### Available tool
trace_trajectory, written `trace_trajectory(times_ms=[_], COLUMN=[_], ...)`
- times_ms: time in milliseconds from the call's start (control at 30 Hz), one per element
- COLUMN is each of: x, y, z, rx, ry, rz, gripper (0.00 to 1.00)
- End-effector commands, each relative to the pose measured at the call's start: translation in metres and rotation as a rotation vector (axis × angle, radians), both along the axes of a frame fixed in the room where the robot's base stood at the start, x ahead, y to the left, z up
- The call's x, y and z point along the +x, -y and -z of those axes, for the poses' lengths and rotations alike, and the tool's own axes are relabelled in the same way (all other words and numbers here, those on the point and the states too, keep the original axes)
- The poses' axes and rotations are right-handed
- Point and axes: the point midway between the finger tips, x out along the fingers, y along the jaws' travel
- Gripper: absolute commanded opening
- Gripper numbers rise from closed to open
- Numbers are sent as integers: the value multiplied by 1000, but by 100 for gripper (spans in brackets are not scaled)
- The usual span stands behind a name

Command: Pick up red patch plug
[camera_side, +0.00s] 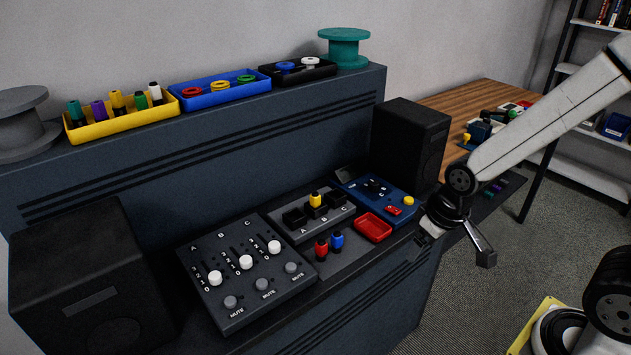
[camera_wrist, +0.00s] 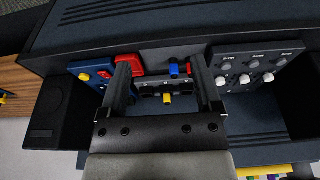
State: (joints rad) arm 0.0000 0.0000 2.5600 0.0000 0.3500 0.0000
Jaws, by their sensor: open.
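In the wrist view the red plug (camera_wrist: 189,68) shows between the blue plug (camera_wrist: 174,69) and the right finger. My gripper (camera_side: 456,250) is open and empty, off to the right of the console in the side view and apart from the plugs. Its two spread fingers (camera_wrist: 162,60) frame the panel in the wrist view.
A socket box (camera_side: 290,235) marked A, B, C holds a yellow plug (camera_side: 316,200) behind the red plug. A red tray (camera_side: 373,227) lies to the right, before a blue panel (camera_side: 350,187). The slider mixer (camera_side: 245,285) is left. A black speaker (camera_side: 408,148) stands near my arm.

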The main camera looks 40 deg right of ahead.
Motion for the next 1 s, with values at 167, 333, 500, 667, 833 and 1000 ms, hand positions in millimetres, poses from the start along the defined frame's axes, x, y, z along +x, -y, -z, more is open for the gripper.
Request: trace_trajectory(times_ms=[167, 333, 500, 667, 833, 1000], x=[2, 13, 37, 67, 99, 129], y=[0, -2, -6, -12, -20, -28], z=[0, 0, 1, 4, 10, 19], rx=[2, 19, 54, 93, 130, 160], ry=[-1, -10, -33, -61, -90, -116], rz=[10, 76, 229, 430, 656, 882], gripper=[82, 82, 82, 82, 82, 82])
